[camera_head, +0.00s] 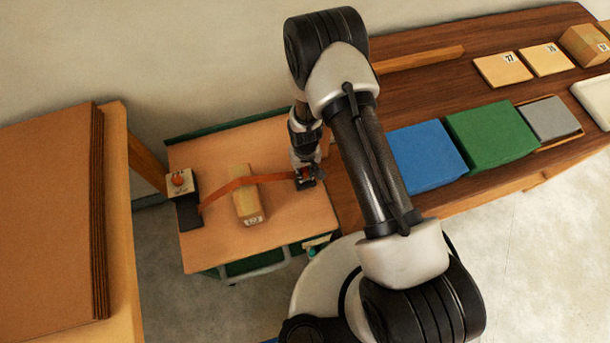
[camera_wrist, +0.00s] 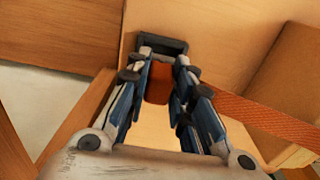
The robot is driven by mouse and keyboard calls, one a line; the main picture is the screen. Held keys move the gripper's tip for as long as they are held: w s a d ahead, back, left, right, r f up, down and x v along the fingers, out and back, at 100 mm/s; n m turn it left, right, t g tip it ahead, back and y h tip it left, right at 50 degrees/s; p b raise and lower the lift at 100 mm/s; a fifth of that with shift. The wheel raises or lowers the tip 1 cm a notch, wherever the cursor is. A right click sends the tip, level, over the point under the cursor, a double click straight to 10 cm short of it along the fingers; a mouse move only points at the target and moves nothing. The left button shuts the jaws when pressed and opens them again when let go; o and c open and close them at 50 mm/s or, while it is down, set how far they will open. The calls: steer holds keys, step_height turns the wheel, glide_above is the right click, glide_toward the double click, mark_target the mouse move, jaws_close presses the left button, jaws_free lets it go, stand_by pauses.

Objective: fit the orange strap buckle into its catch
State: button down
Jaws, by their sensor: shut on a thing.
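The orange strap (camera_head: 228,186) runs from a black block (camera_head: 189,212) at the left of the small table, over a cardboard box (camera_head: 246,207), to my gripper (camera_head: 307,178). In the wrist view my gripper (camera_wrist: 163,62) is shut on the orange buckle (camera_wrist: 158,84), which shows between its fingers. The strap (camera_wrist: 262,112) leads off to the right there. A dark, frame-like piece (camera_wrist: 176,46) lies just past the fingertips. I cannot tell whether it is the catch, or whether the buckle touches it.
The small table (camera_head: 205,250) has a green edge. A white plate with an orange knob (camera_head: 179,181) stands at its left. A large stack of brown board (camera_head: 45,210) is farther left. A wooden bench to the right bears blue (camera_head: 428,158) and green (camera_head: 490,135) blocks.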

mark_target(305, 176)
steer(key=shift+f+b, duration=0.3)
steer(key=shift+f, duration=1.2)
steer(key=shift+f+b, duration=0.4)
steer(key=c, duration=1.4)
jaws_free()
steer(key=shift+r, duration=0.1)
steer(key=shift+r, duration=0.1)
